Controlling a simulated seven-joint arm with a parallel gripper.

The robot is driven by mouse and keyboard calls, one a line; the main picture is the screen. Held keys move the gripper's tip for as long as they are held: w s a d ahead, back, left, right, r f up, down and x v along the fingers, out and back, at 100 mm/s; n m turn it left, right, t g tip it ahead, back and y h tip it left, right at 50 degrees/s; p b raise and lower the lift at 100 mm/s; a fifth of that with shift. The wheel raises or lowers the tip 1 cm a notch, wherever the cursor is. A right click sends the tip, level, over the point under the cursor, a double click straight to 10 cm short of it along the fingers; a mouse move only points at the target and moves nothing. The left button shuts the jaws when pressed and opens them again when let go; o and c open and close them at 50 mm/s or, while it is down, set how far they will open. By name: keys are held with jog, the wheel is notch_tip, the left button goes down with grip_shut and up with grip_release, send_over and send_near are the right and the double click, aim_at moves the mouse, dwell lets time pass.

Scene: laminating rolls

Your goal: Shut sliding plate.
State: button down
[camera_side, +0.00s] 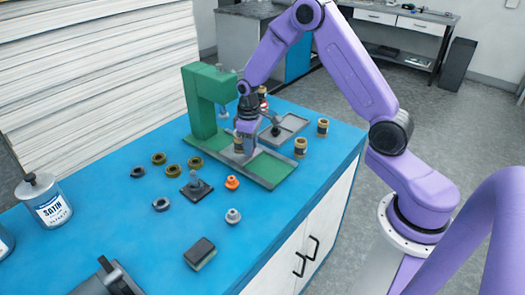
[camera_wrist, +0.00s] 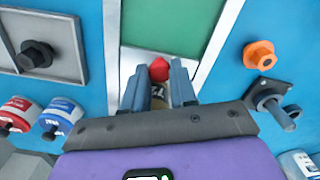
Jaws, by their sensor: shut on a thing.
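The green press (camera_side: 203,118) stands on the blue bench, with a long flat base running toward the front right. A grey sliding plate (camera_side: 232,157) appears to lie in that base; its pale surface shows in the wrist view (camera_wrist: 135,58) beside a green area. My gripper (camera_side: 246,150) is low over the base, beside the press column. In the wrist view my gripper (camera_wrist: 160,75) is shut on a red knob (camera_wrist: 159,69), which sits between the fingertips. The fingers hide the lower part of the knob, and whether it joins the plate cannot be seen.
A grey tray (camera_side: 292,125) with a dark knob lies behind my gripper. Tan rolls (camera_side: 300,147) stand right of the base. An orange nut (camera_side: 232,182) and a dark bolted block (camera_side: 195,188) lie close in front. A can (camera_side: 44,200) stands at left.

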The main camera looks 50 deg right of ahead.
jog(key=shift+w, duration=1.4)
jog(key=c, duration=0.9)
grip_release()
jog(key=shift+s, duration=0.1)
jog(key=s, duration=1.3)
jog(key=shift+r, duration=0.1)
notch_tip(320, 180, up, 17)
jog(key=shift+s+a+f+n, duration=0.1)
jog(key=shift+s+a+n, duration=0.65)
jog(key=shift+s+a, duration=1.05)
jog(key=shift+s+a+f+n, duration=0.1)
jog(key=shift+s+a+n, duration=0.9)
jog(key=shift+s, duration=1.35)
jog(key=shift+s+a+f+n, duration=0.1)
jog(key=shift+s+a+n, duration=0.45)
jog(key=shift+s+a, duration=1.3)
